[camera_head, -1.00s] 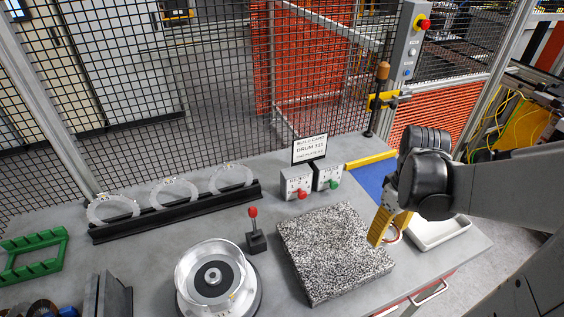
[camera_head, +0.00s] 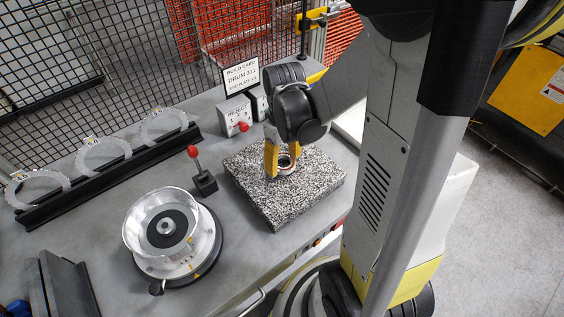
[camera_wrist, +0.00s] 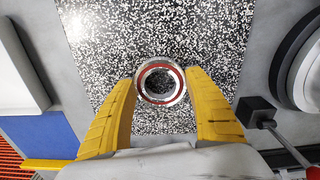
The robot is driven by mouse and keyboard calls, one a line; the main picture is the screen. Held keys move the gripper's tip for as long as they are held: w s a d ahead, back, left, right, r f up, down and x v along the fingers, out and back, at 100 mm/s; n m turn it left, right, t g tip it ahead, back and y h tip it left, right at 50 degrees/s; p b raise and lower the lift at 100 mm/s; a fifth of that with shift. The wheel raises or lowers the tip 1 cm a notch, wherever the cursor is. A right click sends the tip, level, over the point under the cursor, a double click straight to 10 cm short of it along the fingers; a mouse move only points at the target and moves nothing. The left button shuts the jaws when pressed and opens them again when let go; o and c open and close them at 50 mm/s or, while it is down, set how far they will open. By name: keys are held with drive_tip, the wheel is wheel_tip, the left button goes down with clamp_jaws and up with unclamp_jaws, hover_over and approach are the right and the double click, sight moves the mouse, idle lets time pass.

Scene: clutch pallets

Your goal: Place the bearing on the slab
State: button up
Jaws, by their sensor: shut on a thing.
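The bearing (camera_wrist: 160,65) is a silver ring with a reddish band and an open middle. My gripper (camera_wrist: 160,80) is shut on it, with one yellow finger on each side. The slab (camera_head: 300,192) is a speckled black-and-white block on the bench, and it fills much of the wrist view (camera_wrist: 150,30). My gripper (camera_head: 279,159) holds the bearing over the slab's top, towards its back part. The bearing (camera_head: 287,161) is partly hidden by a finger in the head view. I cannot tell whether it touches the slab.
A black lever with a red knob (camera_head: 194,152) stands just left of the slab. A metal drum on a round base (camera_head: 139,231) is further left. Switch boxes (camera_head: 235,115) and a build card (camera_head: 240,77) stand behind. A black rack (camera_head: 100,178) holds clear rings.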

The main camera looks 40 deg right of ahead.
drive_tip(key=shift+f, duration=0.4)
drive_tip(key=shift+f, duration=0.1)
drive_tip(key=shift+f, duration=0.15)
drive_tip(key=o, duration=1.4)
drive_tip(key=shift+c, duration=0.2)
wheel_tip(320, 180, up, 12)
drive_tip(key=p, duration=0.4)
drive_tip(key=s+a+r+m+t, duration=0.1)
drive_tip(key=s+a+r+t, duration=0.2)
drive_tip(key=a+r+t, duration=0.4)
drive_tip(key=a+r, duration=0.1)
drive_tip(key=a, duration=0.3)
drive_tip(key=shift+s+a+r+m, duration=0.2)
drive_tip(key=shift+s+r+m, duration=0.1)
drive_tip(key=shift+s+m, duration=0.1)
